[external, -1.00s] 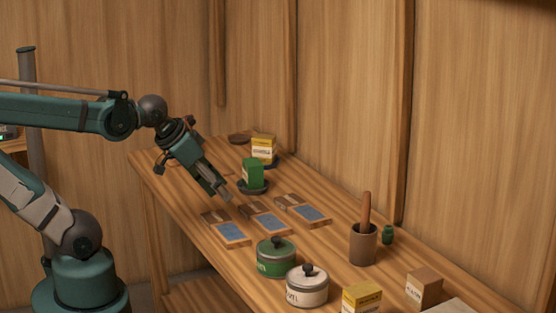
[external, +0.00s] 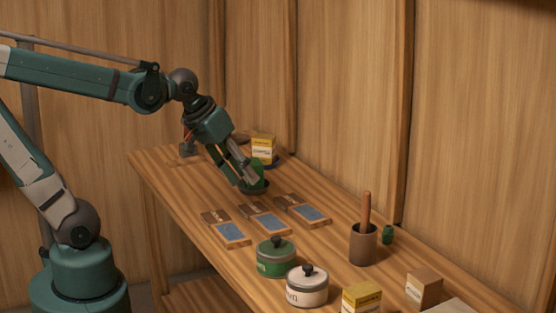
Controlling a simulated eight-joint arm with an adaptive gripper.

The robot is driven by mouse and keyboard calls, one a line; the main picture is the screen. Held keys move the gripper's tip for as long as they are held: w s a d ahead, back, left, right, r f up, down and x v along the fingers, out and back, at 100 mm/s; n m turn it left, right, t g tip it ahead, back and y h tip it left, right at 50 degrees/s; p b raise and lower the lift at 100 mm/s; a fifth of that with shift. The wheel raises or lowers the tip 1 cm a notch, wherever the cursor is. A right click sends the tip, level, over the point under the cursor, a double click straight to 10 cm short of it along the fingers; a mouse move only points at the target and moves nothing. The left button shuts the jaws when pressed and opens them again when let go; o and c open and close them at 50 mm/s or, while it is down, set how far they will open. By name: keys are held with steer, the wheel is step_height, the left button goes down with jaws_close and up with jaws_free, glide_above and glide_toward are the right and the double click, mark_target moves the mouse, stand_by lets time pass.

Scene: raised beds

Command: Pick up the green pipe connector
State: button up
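A small green piece (external: 387,234), which looks like the pipe connector, stands on the wooden bench by the back wall, just right of a brown cup. My gripper (external: 246,183) points down toward the bench farther left, well away from that piece. Its two fingers look spread apart, with nothing clearly held between them. They overlap a green box (external: 259,170) on a dark dish (external: 258,189) and hide part of it. I cannot tell whether they touch it.
A yellow box (external: 263,146) stands behind the green one. Several wooden trays with blue panels (external: 268,224) lie mid-bench. A green lidded pot (external: 276,260), a white lidded pot (external: 307,288) and a cup with a wooden pestle (external: 363,245) stand nearer.

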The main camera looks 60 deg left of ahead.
steer(key=w+d+r+n+g+h+p, duration=0.15)
steer(key=w+d+r+n+p, duration=0.3)
steer(key=w, duration=0.45)
steer(key=n+g+h+p, duration=0.2)
steer(key=n+g+p, duration=0.3)
steer(key=n+p, duration=0.6)
glide_toward(388, 226)
step_height(388, 226, down, 2)
steer(key=m, duration=0.1)
steer(key=shift+s+d+f+p, duration=0.15)
steer(key=shift+d+f+p, duration=0.35)
steer(key=shift+d+f, duration=0.15)
steer(key=shift+x, duration=1.25)
steer(key=shift+x, duration=2.6)
steer(key=shift+c, duration=0.3)
